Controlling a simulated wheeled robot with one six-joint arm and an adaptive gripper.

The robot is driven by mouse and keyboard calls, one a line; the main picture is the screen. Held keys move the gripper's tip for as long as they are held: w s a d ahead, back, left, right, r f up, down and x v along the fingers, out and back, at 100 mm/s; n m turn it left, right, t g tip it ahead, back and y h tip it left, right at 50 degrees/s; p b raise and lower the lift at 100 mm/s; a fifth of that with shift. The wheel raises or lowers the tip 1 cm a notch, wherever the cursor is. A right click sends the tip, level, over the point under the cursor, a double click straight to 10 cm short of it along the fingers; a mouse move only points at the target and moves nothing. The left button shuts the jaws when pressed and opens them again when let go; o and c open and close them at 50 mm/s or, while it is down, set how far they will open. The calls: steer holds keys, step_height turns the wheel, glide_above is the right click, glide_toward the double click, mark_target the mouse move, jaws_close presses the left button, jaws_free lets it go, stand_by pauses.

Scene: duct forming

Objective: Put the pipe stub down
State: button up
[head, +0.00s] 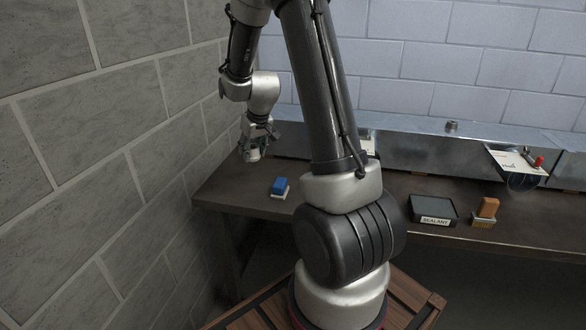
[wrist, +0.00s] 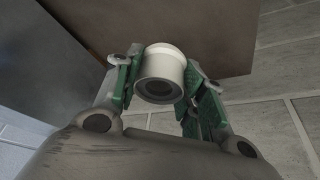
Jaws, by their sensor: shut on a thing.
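In the wrist view the pipe stub (wrist: 162,72) is a short white cylinder with a dark open end facing the camera. My gripper (wrist: 163,88) is shut on it, with a green-padded finger at each side. In the head view my gripper (head: 254,150) is at the far left corner of the brown table (head: 370,198), close to the block wall. The stub is too small and hidden there to make out clearly. I cannot tell whether it touches the table top.
A blue block (head: 279,186) sits on the table near the gripper. A metal duct (head: 420,158) runs along the back, with a paper (head: 515,160) on it. A sealant tray (head: 433,209) and an orange-brown stamp-like block (head: 486,211) stand at right. The grey wall (head: 130,110) is close on the left.

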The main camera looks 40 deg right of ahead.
step_height(320, 180, down, 9)
steer(key=shift+f, duration=0.2)
stand_by(0.3)
steer(key=o, duration=1)
steer(key=shift+f, duration=0.1)
steer(key=shift+o, duration=0.2)
steer(key=s+a+f+v, duration=0.1)
steer(key=s+a+v, duration=0.1)
steer(key=v, duration=1.1)
steer(key=s+a+f+v, duration=0.1)
steer(key=a+v, duration=0.1)
steer(key=v, duration=1.1)
steer(key=s+a+r, duration=0.1)
steer(key=s+r, duration=0.2)
steer(key=s, duration=0.6)
steer(key=s+a+r, duration=0.1)
steer(key=s+r, duration=0.2)
steer(key=s, duration=0.5)
steer(key=shift+s+a+r+n, duration=0.3)
steer(key=shift+s+a, duration=0.1)
